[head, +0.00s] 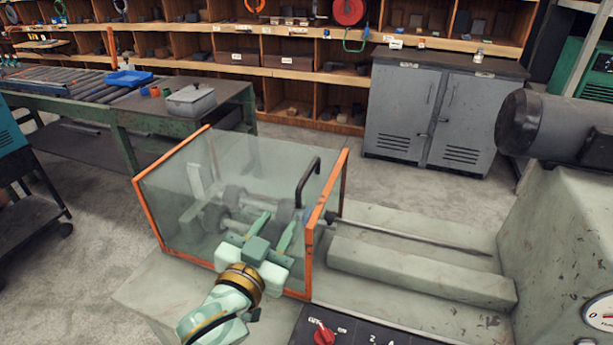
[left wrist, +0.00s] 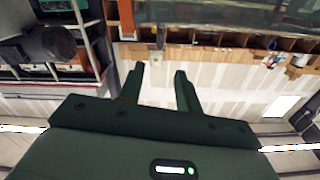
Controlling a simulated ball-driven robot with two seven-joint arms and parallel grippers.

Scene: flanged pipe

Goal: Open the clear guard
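The clear guard (head: 175,198) is a see-through box with orange edges, standing over the machine bed in the head view. It looks closed over a shaft and grey round parts, which show dimly through it. Its black bent handle (head: 299,186) is near its right edge. My left gripper (head: 282,216) is open, with its fingers apart and pointing away from me, in front of the guard and a little below and left of the handle. The left wrist view shows the two fingers (left wrist: 158,75) spread with nothing between them. My right gripper is not in view.
A red knob (head: 323,333) sits on a dark control panel at the bottom. The grey machine bed (head: 420,270) extends right to a motor (head: 550,125) and gauge. A green bench (head: 120,118) with rollers stands back left; grey cabinets (head: 400,110) and shelves line the back.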

